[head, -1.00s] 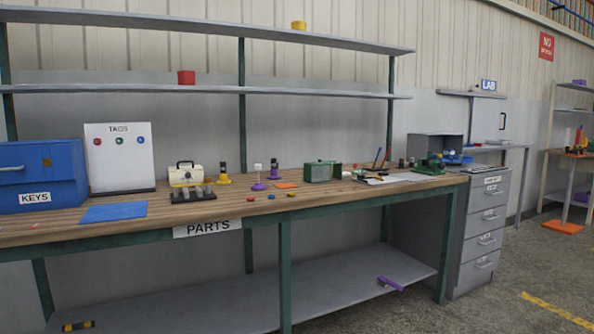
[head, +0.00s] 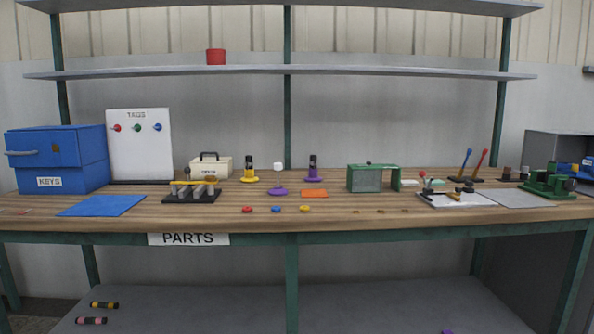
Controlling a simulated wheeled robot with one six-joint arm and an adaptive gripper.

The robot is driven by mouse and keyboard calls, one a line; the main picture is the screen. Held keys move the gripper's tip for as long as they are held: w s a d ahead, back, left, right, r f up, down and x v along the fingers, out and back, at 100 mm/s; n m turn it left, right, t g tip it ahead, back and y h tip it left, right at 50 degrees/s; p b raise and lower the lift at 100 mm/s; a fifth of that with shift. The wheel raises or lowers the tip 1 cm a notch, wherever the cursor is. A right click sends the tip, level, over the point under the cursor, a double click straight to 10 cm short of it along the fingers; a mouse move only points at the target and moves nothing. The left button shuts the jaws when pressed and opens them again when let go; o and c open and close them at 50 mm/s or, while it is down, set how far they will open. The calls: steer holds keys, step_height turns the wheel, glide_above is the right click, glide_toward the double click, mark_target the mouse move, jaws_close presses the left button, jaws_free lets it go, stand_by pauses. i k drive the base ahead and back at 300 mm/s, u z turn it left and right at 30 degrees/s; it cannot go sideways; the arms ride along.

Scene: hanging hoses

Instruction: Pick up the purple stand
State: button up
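Two things with purple bases stand on the wooden bench in the head view. One is a purple stand (head: 278,191) with a white block-like top (head: 278,167), in the middle of the bench. The other, just behind it to the right, has a purple base (head: 314,180) and a dark upright body (head: 313,164). Both are upright, and I cannot tell from their looks alone which one the task names. A similar yellow-based piece (head: 249,179) stands to the left. My gripper is not in view.
A black rack (head: 190,194) stands left. Shelves (head: 280,71) hang above. The front edge carries a PARTS label (head: 188,239).

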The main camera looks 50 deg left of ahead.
mark_target(313, 177)
steer(key=u, duration=0.65)
steer(key=i, duration=0.95)
steer(key=u, duration=1)
